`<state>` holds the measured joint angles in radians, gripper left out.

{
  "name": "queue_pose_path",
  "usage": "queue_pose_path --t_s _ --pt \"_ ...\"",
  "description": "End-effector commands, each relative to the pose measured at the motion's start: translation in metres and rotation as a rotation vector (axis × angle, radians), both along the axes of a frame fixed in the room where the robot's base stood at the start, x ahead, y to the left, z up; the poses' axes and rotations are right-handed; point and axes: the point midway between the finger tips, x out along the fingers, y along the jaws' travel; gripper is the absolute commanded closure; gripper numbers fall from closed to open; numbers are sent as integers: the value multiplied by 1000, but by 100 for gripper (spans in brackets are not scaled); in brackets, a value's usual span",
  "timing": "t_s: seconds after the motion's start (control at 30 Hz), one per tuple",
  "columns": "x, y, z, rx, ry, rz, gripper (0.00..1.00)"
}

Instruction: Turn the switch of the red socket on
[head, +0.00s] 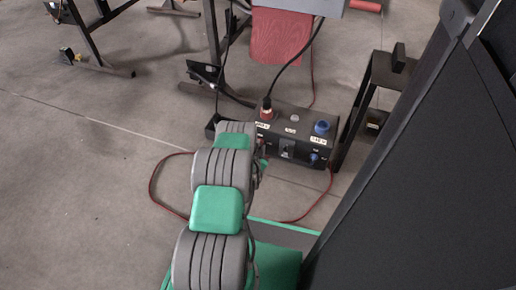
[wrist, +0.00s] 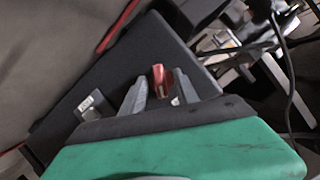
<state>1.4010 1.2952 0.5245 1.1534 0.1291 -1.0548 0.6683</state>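The socket box (head: 292,136) is black and stands on the floor at upper middle in the head view. A red socket (head: 267,113) with a cable plugged in is at its left end. In the wrist view a small red switch (wrist: 161,80) stands out from the dark face of the box. My gripper (wrist: 159,84) is open, with one grey finger on each side of the red switch. I see small gaps beside it and cannot tell whether either finger touches. In the head view my arm hides most of the gripper and the box's left front.
A blue socket (head: 322,127) and a blue switch (head: 313,158) are at the box's right end. A grey switch plate (wrist: 90,106) is left of my fingers. A black stand (head: 365,110) is right of the box. A red cable (head: 152,188) loops over the floor.

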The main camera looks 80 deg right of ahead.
Motion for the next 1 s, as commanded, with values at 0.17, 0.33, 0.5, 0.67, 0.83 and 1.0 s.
queue_pose_path --t_s 0.17,0.33,0.5,0.67,0.83,1.0 --pt "0 0 1 0 1 0 68" --pt "0 0 1 0 1 0 82" --pt "0 0 1 0 1 0 96" --pt "0 1 1 0 1 0 100" --pt "0 1 0 0 -4 -1 100" --pt "-2 1 0 -5 -37 -2 100"
